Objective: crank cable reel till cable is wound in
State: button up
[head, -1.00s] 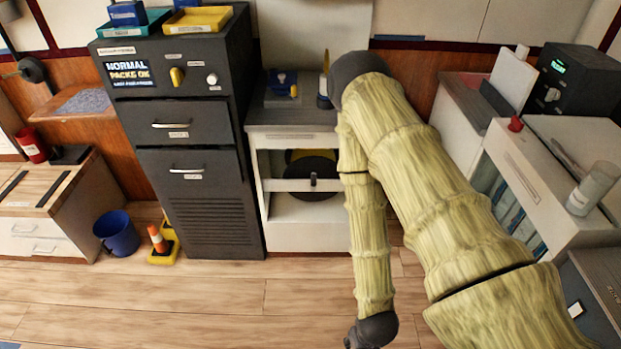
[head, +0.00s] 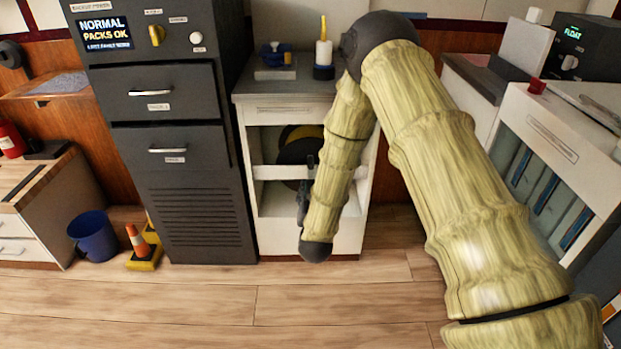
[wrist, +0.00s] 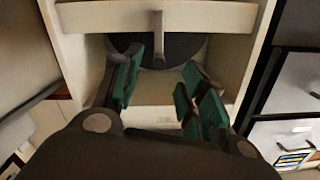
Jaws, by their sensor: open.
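The cable reel sits in the open bay of a white cabinet. Its dark disc (head: 293,150) shows in the head view with a yellow part behind it, partly covered by my arm. In the wrist view the dark disc (wrist: 184,50) lies ahead, with a grey upright crank handle (wrist: 158,35) in front of it. My gripper (wrist: 162,65) is open and empty, its green-padded fingers spread below and to either side of the handle, apart from it as far as I can tell. In the head view my gripper is mostly hidden by my arm. I cannot make out the cable.
A white rail (head: 268,172) crosses the bay; it also shows in the wrist view (wrist: 100,17). A dark drawer cabinet (head: 190,205) stands close on the left. A blue bucket (head: 93,236) and a small orange cone (head: 138,241) are on the floor. The floor in front is clear.

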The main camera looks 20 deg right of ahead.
aim_at(311, 168)
jog(key=shift+m+t+h, duration=0.3)
jog(key=shift+t, duration=0.1)
jog(key=x, duration=0.4)
jog(key=r+b+x, duration=0.1)
jog(key=x, duration=0.3)
jog(key=b+x, duration=0.1)
jog(key=x, duration=0.3)
jog(key=shift+w+r, duration=0.15)
jog(key=shift+r, duration=0.05)
jog(key=shift+c, duration=0.2)
grip_shut()
